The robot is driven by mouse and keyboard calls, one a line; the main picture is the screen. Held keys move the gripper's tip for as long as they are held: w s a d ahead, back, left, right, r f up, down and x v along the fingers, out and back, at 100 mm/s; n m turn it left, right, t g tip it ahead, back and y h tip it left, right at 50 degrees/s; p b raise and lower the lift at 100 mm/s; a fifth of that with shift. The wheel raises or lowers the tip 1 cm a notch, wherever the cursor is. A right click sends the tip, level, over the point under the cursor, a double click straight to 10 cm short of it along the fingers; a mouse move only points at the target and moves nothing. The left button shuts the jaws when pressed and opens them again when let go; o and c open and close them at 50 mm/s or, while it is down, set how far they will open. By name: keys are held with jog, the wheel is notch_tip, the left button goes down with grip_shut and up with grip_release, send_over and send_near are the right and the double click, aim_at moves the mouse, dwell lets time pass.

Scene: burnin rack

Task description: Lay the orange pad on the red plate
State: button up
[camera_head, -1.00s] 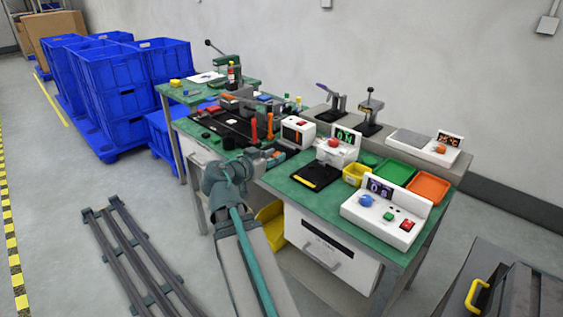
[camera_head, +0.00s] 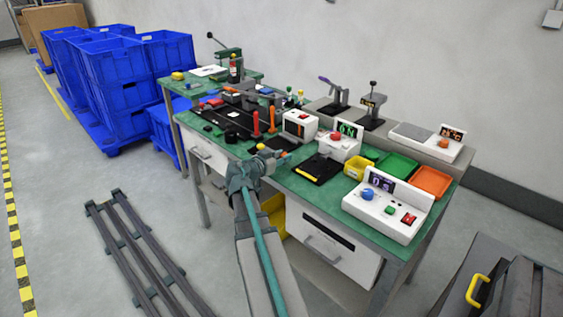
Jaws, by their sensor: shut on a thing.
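My gripper (camera_head: 279,159) is at the front edge of the green bench, near its middle, left of the black pad with a yellow strip. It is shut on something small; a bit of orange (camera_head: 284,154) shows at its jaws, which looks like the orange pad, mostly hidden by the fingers. A small flat red piece (camera_head: 214,102) lies at the far left of the black mat; it may be the red plate, but it is too small to be sure. My gripper is to the right of it and nearer the camera.
To the right are a white device with a red knob (camera_head: 336,143), a yellow bin (camera_head: 357,168), a green tray (camera_head: 397,166), an orange tray (camera_head: 432,181) and a white control box (camera_head: 385,212). Blue crates (camera_head: 118,80) stand left.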

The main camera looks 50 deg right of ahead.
jog(key=shift+f, duration=0.9)
jog(key=shift+f+b, duration=0.2)
jog(key=shift+b, duration=0.15)
jog(key=o, duration=0.4)
jog(key=shift+r, duration=0.1)
jog(key=shift+o, duration=0.2)
